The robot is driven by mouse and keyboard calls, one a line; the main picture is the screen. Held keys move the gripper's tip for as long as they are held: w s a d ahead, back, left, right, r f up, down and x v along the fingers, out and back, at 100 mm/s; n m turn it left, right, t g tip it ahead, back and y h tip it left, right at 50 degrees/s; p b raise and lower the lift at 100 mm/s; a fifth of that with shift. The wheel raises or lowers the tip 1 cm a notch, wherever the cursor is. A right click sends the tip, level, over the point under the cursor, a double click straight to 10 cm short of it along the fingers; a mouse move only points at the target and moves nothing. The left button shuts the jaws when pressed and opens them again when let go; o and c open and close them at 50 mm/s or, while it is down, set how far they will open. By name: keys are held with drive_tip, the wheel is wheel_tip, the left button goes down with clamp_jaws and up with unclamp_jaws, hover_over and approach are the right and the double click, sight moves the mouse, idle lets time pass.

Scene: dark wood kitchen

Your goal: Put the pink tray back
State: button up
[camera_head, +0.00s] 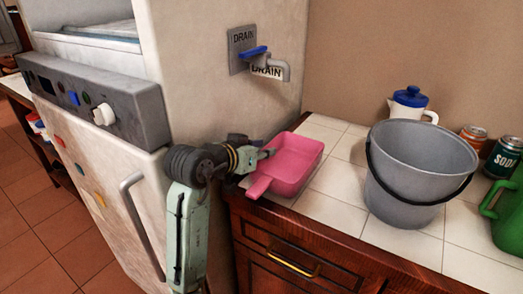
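The pink tray (296,153) is a shallow pan with a short handle. It is on the white tiled counter (337,181) near the left end, with its handle toward the front edge. My gripper (266,154) is at the tray's left rim, reaching in from the left. The fingertips are small and dark here, and I cannot tell whether they are closed on the rim or only beside it. The arm hides part of the counter's left end.
A grey bucket (412,160) stands right of the tray. Behind it are a white jug with a blue lid (410,99) and soda cans (503,157). A green container (509,215) is at the right edge. A drain tap (268,64) juts from the white appliance (215,90) above.

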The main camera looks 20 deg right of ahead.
drive_tip(key=shift+r, duration=0.25)
drive_tip(key=shift+s+a, duration=0.15)
drive_tip(key=shift+a, duration=0.15)
drive_tip(key=b+v, duration=0.1)
drive_tip(key=v, duration=1)
drive_tip(key=shift+s+a, duration=0.1)
drive_tip(key=shift+a, duration=0.05)
